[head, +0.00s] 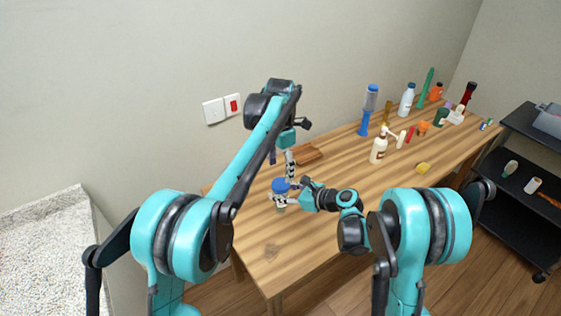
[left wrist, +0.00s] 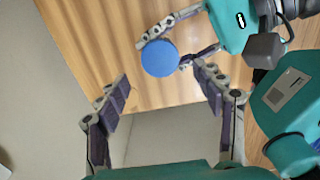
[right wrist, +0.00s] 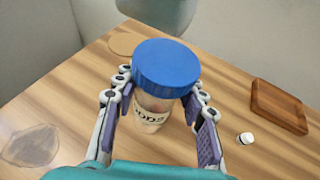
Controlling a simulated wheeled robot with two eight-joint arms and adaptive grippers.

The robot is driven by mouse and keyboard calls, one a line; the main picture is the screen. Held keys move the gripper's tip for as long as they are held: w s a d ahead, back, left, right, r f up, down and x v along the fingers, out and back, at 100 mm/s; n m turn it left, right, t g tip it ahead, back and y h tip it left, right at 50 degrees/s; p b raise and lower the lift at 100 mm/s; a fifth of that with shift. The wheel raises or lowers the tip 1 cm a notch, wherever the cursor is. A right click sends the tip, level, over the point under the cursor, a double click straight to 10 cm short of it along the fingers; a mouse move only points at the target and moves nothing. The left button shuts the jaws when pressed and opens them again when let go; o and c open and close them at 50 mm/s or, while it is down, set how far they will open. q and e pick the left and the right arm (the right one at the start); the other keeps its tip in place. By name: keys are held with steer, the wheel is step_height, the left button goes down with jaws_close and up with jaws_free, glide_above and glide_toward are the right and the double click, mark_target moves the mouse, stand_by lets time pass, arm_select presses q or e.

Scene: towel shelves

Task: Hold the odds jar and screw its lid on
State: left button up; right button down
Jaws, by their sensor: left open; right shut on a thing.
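The odds jar (right wrist: 150,122) is clear, with a pale label partly showing its name. It stands upright near the table's left end in the right wrist view. The blue lid (right wrist: 165,67) sits on top of the jar; I cannot tell whether it is threaded tight. It also shows in the head view (head: 281,185) and left wrist view (left wrist: 160,58). My right gripper (right wrist: 160,92) is shut on the jar's body, just below the lid. My left gripper (head: 282,163) is open and empty above the lid, its fingers apart from it.
A wooden tray (right wrist: 278,107) lies behind the jar, with a small white thing (right wrist: 245,138) near it. Several bottles, including a white pump bottle (head: 378,150), stand farther right. A dark shelf cart (head: 520,160) is at the far right.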

mark_target(280, 183)
arm_select(q)
step_height(280, 183, down, 6)
steer(key=shift+r, duration=0.1)
stand_by(0.4)
steer(key=c, duration=1.2)
steer(key=m, duration=2.2)
steer(key=shift+m, duration=0.4)
